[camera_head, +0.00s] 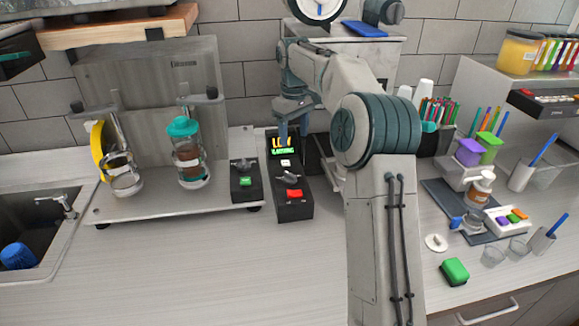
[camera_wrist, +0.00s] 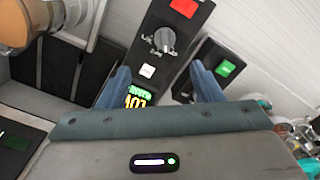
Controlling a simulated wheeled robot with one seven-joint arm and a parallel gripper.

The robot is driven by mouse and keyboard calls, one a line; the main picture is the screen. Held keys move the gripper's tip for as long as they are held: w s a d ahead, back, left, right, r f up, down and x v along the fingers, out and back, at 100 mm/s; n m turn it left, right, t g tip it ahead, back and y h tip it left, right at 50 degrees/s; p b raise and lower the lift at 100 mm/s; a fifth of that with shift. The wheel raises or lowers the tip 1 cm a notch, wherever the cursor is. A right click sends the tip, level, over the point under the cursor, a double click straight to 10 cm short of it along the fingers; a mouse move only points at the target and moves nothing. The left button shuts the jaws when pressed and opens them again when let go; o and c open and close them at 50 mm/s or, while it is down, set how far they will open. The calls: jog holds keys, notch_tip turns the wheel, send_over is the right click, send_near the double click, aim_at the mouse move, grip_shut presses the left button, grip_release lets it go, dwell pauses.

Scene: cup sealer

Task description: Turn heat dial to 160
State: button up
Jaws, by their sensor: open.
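A smaller box has another dial (camera_head: 243,165) and a green button (camera_head: 245,181). The dials' scale marks are too small to read.
A metal stand (camera_head: 150,90) with a teal-lidded cup (camera_head: 186,155) and a yellow ring (camera_head: 98,150) is at left. A sink (camera_head: 35,235) lies farther left. Cups, pens and small boxes crowd the right. The front counter (camera_head: 210,275) is clear.

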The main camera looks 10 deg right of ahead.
aim_at(290, 174)
jog(key=f, duration=0.4)
jog(key=f+p, duration=0.1)
jog(key=f, duration=0.4)
jog(key=a+f+p, duration=0.1)
jog(key=f, duration=0.3)
jog(key=shift+w+a+f, duration=0.1)
jog(key=shift+f, duration=0.3)
jog(key=c, duration=1)
jog(key=shift+d, duration=0.4)
jog(key=shift+a+r, duration=0.1)
jog(key=shift+a, duration=0.15)
